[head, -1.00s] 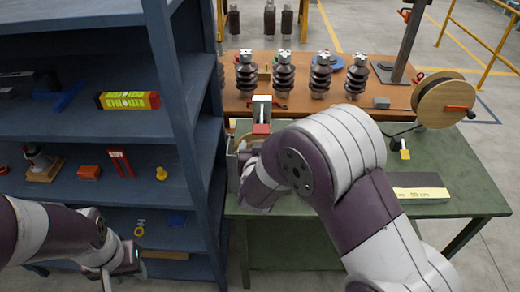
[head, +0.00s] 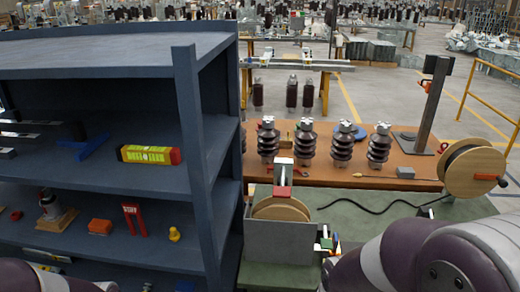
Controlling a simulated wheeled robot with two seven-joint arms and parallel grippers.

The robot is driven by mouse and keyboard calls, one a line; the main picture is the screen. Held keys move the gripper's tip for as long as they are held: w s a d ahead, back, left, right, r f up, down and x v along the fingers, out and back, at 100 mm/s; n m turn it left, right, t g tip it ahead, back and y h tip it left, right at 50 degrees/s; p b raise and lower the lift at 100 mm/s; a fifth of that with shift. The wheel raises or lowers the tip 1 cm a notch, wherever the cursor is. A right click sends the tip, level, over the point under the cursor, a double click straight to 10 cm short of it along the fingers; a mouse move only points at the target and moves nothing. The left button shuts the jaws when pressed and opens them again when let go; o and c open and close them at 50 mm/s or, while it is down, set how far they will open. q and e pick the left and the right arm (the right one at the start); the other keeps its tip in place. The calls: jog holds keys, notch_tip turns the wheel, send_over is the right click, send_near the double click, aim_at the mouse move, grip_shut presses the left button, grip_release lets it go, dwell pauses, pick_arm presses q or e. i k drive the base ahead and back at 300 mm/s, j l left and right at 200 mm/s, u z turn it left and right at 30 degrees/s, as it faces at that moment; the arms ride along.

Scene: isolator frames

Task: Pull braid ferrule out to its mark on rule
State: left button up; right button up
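A dark braid or cable lies in a curve on the green bench, from beside the grey box (head: 280,242) to the right. A small pale and dark piece (head: 425,211) sits near its right end; I cannot tell if it is the ferrule. The grey box holds a wooden reel (head: 281,208). The rule is not visible; my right arm covers the lower right of the bench.
Several dark insulators (head: 304,142) stand on the brown table behind. A wooden cable reel (head: 472,168) and a dark post (head: 435,105) stand at the right. Small coloured items (head: 327,241) sit beside the box.

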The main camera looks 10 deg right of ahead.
aim_at(336, 252)
jog(key=z, duration=1)
